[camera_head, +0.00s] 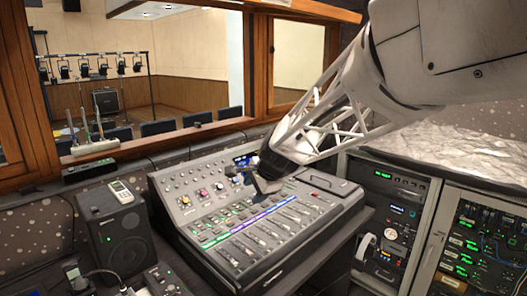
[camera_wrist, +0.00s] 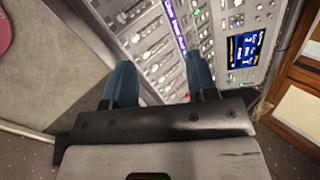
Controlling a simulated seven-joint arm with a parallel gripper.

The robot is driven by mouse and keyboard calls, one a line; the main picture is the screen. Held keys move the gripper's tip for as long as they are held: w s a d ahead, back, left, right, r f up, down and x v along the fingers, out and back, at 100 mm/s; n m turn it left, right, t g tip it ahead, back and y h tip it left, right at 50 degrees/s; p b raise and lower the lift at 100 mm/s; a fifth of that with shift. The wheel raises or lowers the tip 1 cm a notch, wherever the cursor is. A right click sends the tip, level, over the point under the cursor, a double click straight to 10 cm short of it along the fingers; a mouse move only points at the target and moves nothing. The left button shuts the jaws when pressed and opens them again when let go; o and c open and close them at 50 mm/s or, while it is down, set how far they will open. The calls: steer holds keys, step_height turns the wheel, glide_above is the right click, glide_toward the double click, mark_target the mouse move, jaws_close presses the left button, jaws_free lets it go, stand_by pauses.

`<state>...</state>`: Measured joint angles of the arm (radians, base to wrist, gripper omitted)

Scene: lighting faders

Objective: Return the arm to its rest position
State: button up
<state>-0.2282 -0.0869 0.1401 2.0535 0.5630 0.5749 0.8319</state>
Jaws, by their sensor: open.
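My gripper (camera_head: 262,184) hangs over the upper right part of the grey lighting console (camera_head: 180,205) in the head view. In the wrist view my gripper (camera_wrist: 158,82) shows two blue fingers spread apart, with nothing between them but the console's panel beyond. The console's fader rows (camera_head: 262,235) and coloured label strips show in front of the gripper. A small lit screen (camera_wrist: 243,50) is on the console at the right of the wrist view; in the head view the gripper partly hides that area.
A black speaker (camera_head: 122,238) with a remote on top stands left of the console. Equipment racks (camera_head: 390,225) stand at the right, below a crinkled silvery surface (camera_head: 450,150). A wood-framed window (camera_head: 258,70) is behind. The space above the faders is clear.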

steer(key=s+d+f+n+h, duration=0.1)
steer(key=s+d+n, duration=0.2)
steer(key=s+d, duration=0.4)
steer(key=s+d+f+n+g+h, duration=0.1)
steer(key=s+d+n, duration=0.3)
steer(key=s, duration=1.3)
steer(key=s+d+f+n+g+h, duration=0.1)
steer(key=s+d+n+h, duration=0.2)
steer(key=s+d, duration=0.7)
steer(key=shift+s+f+n, duration=0.2)
steer(key=shift+s+n, duration=0.5)
steer(key=shift+s, duration=0.35)
